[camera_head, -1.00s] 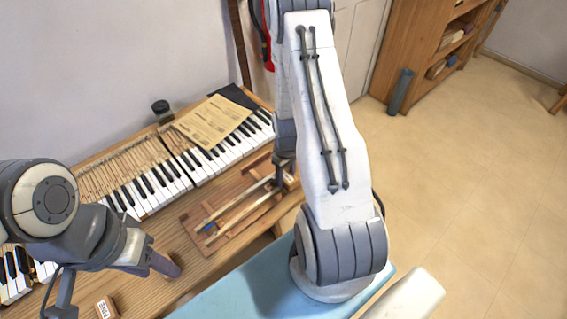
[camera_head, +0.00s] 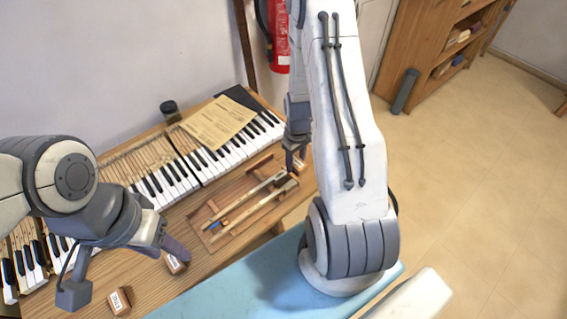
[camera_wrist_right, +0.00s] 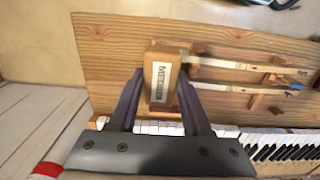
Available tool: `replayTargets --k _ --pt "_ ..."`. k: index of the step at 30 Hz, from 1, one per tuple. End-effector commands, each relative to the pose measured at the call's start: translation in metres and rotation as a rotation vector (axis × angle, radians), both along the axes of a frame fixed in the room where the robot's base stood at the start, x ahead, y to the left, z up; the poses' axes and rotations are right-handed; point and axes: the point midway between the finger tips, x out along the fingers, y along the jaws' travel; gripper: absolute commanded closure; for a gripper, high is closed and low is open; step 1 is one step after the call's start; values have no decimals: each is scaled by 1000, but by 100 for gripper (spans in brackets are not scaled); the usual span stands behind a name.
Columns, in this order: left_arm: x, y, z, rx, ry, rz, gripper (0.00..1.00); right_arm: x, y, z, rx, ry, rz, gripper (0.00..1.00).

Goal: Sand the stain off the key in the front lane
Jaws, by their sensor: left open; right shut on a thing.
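The wooden cradle (camera_head: 209,213) lies on the bench with two long wooden keys side by side. The front-lane key (camera_head: 256,212) is nearer me and has a dark right end; I cannot make out a stain. The block is between both fingers in the right wrist view. My left gripper (camera_head: 172,250) is open, close above another labelled block (camera_head: 175,264).
A third labelled block (camera_head: 118,301) lies at the bench's front left. The piano keyboard (camera_head: 230,150) runs behind the cradle with a paper sheet (camera_head: 218,122) on it. A dark jar (camera_head: 170,110) stands behind. A blue surface (camera_head: 225,285) lies in front.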

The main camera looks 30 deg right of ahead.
Motion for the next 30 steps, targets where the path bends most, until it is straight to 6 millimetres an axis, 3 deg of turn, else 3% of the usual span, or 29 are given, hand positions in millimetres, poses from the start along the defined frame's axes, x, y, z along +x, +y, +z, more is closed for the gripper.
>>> replayTargets --k 6,30 --pt "0 0 10 0 0 -1 50 1 2 12 0 0 3 100" --pt "0 0 10 0 0 -1 50 2 3 12 0 0 4 100"
